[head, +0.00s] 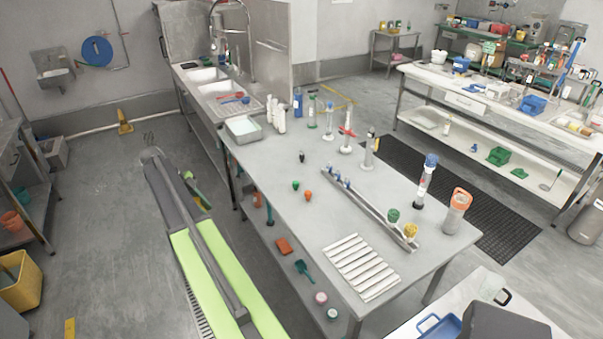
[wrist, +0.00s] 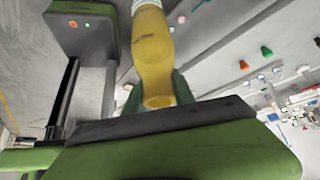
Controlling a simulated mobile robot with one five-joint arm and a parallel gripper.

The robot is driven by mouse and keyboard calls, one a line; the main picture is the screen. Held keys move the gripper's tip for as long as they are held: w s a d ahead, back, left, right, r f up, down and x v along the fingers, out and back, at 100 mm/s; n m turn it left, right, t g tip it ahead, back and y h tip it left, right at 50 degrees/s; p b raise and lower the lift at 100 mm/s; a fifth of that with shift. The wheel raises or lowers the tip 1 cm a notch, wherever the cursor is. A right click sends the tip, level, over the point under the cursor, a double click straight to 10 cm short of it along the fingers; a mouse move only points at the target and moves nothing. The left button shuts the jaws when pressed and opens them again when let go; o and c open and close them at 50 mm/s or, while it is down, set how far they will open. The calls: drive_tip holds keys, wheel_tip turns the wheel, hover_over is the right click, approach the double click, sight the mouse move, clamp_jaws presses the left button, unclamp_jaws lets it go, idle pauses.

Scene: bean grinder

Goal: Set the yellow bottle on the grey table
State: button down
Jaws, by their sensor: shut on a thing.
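The yellow bottle (wrist: 153,50) fills the upper middle of the wrist view, with a pale cap at its top edge. My gripper (wrist: 154,92) is shut on it, with green fingers on both sides of its body. In the head view my gripper (head: 196,190) shows only as a small green and yellow patch beside my arm, left of the table; the bottle is hard to make out there. The grey table (head: 265,165) stands in the middle of the head view. The bottle is apart from its top.
A green stopper (head: 295,185) and an orange one (head: 308,195) lie near the table's left edge. A metal rack (head: 370,208), a white ribbed mat (head: 361,267) and several cylinders occupy other parts. Bare top lies between the stoppers and the white tray (head: 243,128).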

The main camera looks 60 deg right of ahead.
drive_tip(key=shift+w+a, duration=0.3)
drive_tip(key=shift+w, duration=0.05)
drive_tip(key=shift+d+f, duration=0.15)
drive_tip(key=shift+d, duration=0.05)
drive_tip(key=s+d+r+n+h+p, duration=0.1)
drive_tip(key=s+d, duration=0.6)
drive_tip(key=d, duration=0.3)
drive_tip(key=s+d+r+n+t+p, duration=0.1)
drive_tip(key=s+d+n, duration=0.1)
drive_tip(key=s+d, duration=0.6)
drive_tip(key=s+d+r+n+h+p, duration=0.1)
drive_tip(key=s+d, duration=0.4)
drive_tip(key=d, duration=0.7)
drive_tip(key=s+d+r+n+t+h+p, duration=0.1)
drive_tip(key=s+d+n, duration=0.1)
drive_tip(key=s+d, duration=0.8)
drive_tip(key=s+d+n+t, duration=0.15)
drive_tip(key=s+d, duration=0.45)
drive_tip(key=s, duration=0.8)
drive_tip(key=w+a+f+b, duration=0.6)
drive_tip(key=w+f+b, duration=0.4)
drive_tip(key=f+b, duration=0.1)
drive_tip(key=shift+a+f, duration=0.15)
drive_tip(key=shift+a, duration=0.2)
drive_tip(key=c, duration=1.1)
unclamp_jaws()
drive_tip(key=shift+g, duration=0.25)
